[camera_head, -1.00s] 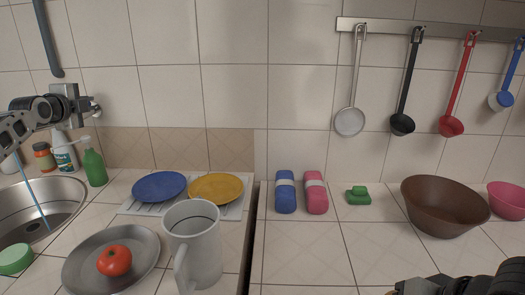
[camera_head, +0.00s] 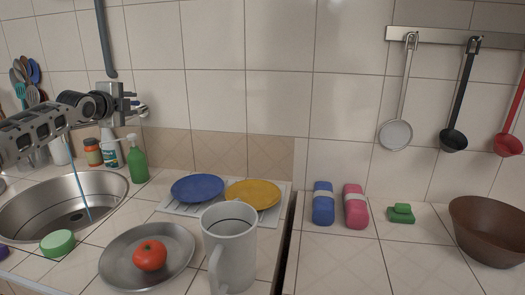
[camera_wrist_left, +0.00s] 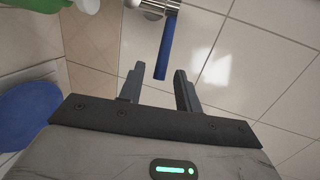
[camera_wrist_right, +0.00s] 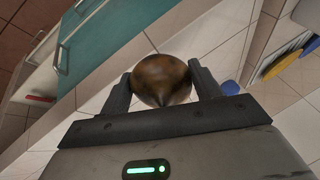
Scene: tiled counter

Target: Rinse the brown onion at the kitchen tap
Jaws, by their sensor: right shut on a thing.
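The brown onion (camera_wrist_right: 162,82) is held between the fingers of my right gripper (camera_wrist_right: 163,88) in the right wrist view. The right gripper is out of the head view. A thin blue stream (camera_head: 79,187) runs down into the steel sink (camera_head: 112,193). My left arm hides the spout.
A green sponge (camera_head: 57,242) lies at the sink's front edge. A green bottle (camera_head: 137,163) stands behind it. A grey plate (camera_head: 120,266) with a tomato (camera_head: 150,256), a mug (camera_head: 232,250), and blue (camera_head: 197,187) and yellow (camera_head: 253,194) plates stand right of the sink.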

